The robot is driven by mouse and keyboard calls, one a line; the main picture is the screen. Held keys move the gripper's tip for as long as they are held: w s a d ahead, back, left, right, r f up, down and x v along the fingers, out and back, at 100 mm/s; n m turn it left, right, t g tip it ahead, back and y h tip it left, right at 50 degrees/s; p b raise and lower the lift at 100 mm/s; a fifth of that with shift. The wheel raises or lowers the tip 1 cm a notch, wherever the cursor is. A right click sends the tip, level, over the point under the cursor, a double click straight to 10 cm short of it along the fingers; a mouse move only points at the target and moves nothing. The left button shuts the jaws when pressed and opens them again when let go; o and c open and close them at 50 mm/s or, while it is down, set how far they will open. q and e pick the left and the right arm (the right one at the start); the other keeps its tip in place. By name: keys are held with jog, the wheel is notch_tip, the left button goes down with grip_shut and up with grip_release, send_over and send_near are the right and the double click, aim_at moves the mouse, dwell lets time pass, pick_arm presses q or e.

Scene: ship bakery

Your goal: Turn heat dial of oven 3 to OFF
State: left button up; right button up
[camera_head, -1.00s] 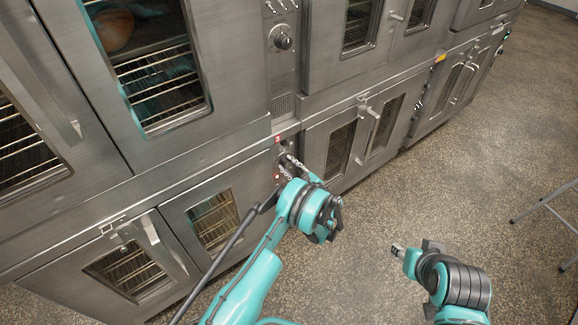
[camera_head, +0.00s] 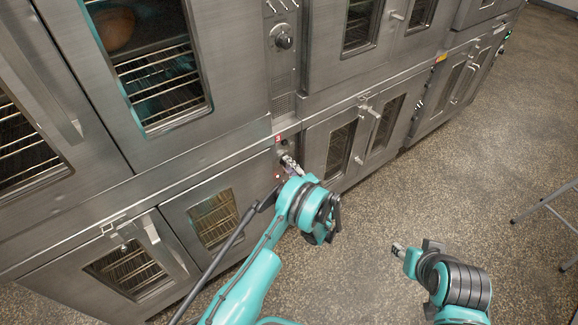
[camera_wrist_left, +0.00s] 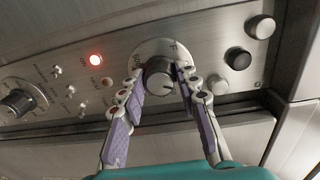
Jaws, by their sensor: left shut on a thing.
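The control panel of the lower oven (camera_head: 282,150) has a small red mark near its top in the head view. In the left wrist view a round dark-faced heat dial (camera_wrist_left: 159,76) sits on a pale ring with lettering, which is too small to read fully. My left gripper (camera_head: 290,163) reaches this panel. In the left wrist view its purple-padded fingers (camera_wrist_left: 160,82) lie on both sides of the dial and are shut on it. My right gripper (camera_head: 398,249) is over the floor, away from the ovens; its fingers are too small to judge.
A lit red lamp (camera_wrist_left: 96,58), toggle switches and a second knob (camera_wrist_left: 18,103) lie left of the dial. Round buttons (camera_wrist_left: 238,58) lie to its right. An upper oven's dial (camera_head: 283,41) is above. The speckled floor (camera_head: 470,160) is open at right, with a metal stand (camera_head: 545,205).

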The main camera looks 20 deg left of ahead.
pick_arm(q)
jog(key=n, duration=0.5)
jog(key=shift+f, duration=0.1)
jog(key=shift+n, duration=0.3)
dwell(0.4)
jog(key=o, duration=1.2)
jog(key=shift+c, duration=0.2)
jog(key=shift+t, duration=0.3)
jog(key=v, duration=1.2)
